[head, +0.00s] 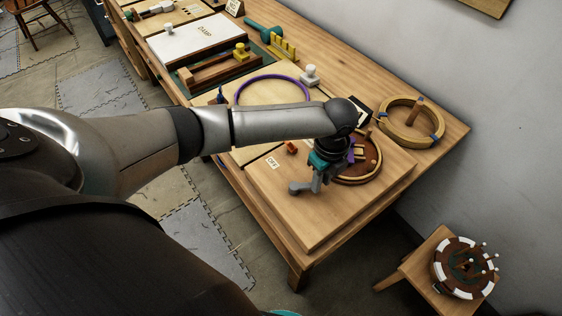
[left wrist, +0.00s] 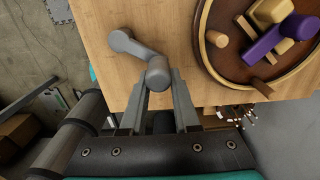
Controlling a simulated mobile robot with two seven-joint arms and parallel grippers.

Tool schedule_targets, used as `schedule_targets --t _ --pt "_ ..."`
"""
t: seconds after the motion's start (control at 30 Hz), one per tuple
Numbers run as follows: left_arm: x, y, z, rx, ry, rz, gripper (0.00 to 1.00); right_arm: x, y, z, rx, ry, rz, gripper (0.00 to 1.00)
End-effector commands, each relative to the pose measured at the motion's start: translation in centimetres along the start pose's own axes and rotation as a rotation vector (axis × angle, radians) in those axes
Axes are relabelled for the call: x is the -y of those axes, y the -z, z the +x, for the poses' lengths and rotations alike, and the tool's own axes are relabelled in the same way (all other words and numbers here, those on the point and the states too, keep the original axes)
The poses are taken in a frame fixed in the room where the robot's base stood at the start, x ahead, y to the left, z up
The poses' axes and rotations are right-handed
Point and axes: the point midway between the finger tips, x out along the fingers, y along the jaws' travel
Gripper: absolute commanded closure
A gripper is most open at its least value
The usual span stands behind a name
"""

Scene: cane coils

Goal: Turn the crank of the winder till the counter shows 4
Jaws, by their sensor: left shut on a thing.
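A grey crank (head: 297,188) with rounded ends stands over the pale wooden board (head: 300,225) near the table's front corner. In the left wrist view, the crank arm (left wrist: 137,46) runs from a round end at upper left to a knob between my fingers. My left gripper (head: 317,182) is shut on this knob; it also shows in the left wrist view (left wrist: 159,84). A round brown wooden winder part (head: 361,172) with purple and yellow pieces (left wrist: 270,40) lies beside the gripper, partly hidden by it. I cannot read a counter number.
A wooden ring (head: 410,123) with a peg stands at the back right by the wall. A purple hoop (head: 272,77) lies left of it, beyond my arm. A low stool (head: 425,262) bears a round brown and white piece.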

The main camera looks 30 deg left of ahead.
Motion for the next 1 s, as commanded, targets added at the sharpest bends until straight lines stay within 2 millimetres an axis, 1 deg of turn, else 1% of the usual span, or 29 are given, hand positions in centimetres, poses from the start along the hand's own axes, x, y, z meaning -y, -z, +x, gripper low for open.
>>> schedule_targets --t 0.03,0.07,0.27,0.43,0.6,0.93,0.97,1.0 --pt "0.8 0.4 -0.6 -0.008 0.028 0.005 1.00 0.0 0.0 -0.1 0.000 0.000 0.000 1.00" --pt "0.7 0.4 -0.6 -0.007 0.027 0.005 1.00 0.0 0.0 -0.2 0.000 0.000 0.000 1.00" --pt "-0.6 1.6 -0.6 -0.005 0.018 0.002 1.00 -0.3 0.1 -2.0 0.001 -0.004 -0.002 1.00" --pt "-1.3 2.3 -0.3 -0.003 0.013 0.001 1.00 -0.3 0.2 -2.6 0.000 -0.004 -0.002 1.00" --pt "-2.3 3.5 -0.4 -0.004 0.012 0.001 1.00 -0.3 0.3 -3.9 0.000 -0.003 -0.002 1.00" --pt "-2.5 3.6 -0.1 -0.001 0.012 -0.001 1.00 -0.1 0.3 -3.8 0.000 -0.001 -0.001 1.00" --pt "-2.5 3.5 0.0 -0.001 0.011 -0.001 0.98 -0.1 0.3 -3.8 0.000 -0.001 -0.001 1.00" --pt "-2.5 3.5 0.0 -0.001 0.011 -0.001 0.94 -0.1 0.4 -3.8 0.000 0.000 0.000 1.00"
